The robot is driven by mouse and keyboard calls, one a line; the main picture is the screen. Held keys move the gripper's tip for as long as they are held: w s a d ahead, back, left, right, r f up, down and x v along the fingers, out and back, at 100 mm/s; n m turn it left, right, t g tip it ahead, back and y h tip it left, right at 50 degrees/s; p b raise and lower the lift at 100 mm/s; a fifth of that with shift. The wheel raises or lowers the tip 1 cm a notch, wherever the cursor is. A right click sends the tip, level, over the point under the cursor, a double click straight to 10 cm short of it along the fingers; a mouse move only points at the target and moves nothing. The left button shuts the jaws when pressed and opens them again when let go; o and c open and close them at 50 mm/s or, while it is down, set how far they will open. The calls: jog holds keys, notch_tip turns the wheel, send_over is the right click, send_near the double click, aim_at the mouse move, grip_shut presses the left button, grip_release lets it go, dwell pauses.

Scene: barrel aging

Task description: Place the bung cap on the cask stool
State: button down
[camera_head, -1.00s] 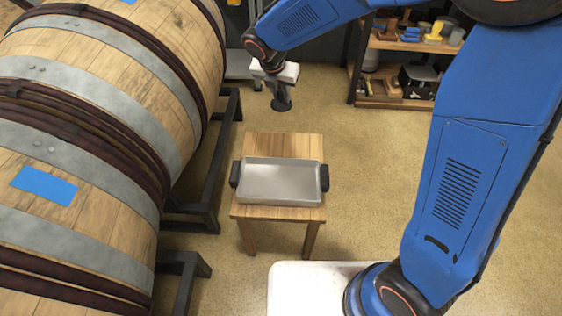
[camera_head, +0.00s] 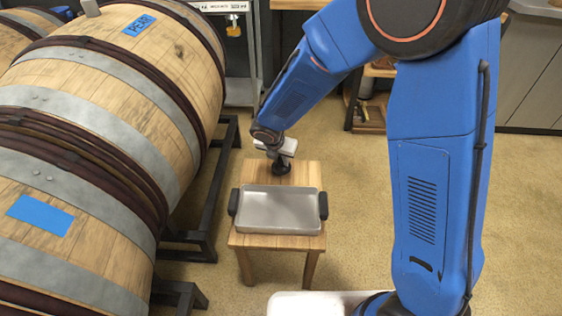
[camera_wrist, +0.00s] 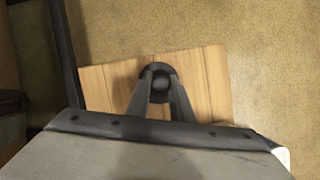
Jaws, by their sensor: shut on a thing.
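The cask stool (camera_head: 311,175) is a small wooden stool beside the barrels; it also fills the middle of the wrist view (camera_wrist: 207,80). My gripper (camera_head: 281,161) is over the back part of the stool top, behind the tray. It is shut on the bung cap (camera_head: 281,169), a dark round piece with a flared base. In the wrist view the cap (camera_wrist: 160,82) sits between my two fingertips (camera_wrist: 159,88), with the stool boards below it. I cannot tell whether the cap touches the wood.
A grey metal tray (camera_head: 279,228) with black handles covers the front of the stool top. Large wooden barrels (camera_head: 165,75) on a dark metal rack (camera_head: 212,190) stand close on the left. Open floor (camera_head: 350,190) lies right of the stool.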

jog(key=shift+f, duration=0.5)
jog(key=shift+f, duration=0.15)
jog(key=c, duration=1.6)
grip_release()
jog(key=shift+o, duration=0.2)
jog(key=v, duration=1.2)
jog(key=shift+r, duration=0.25)
jog(key=shift+w+d, duration=0.1)
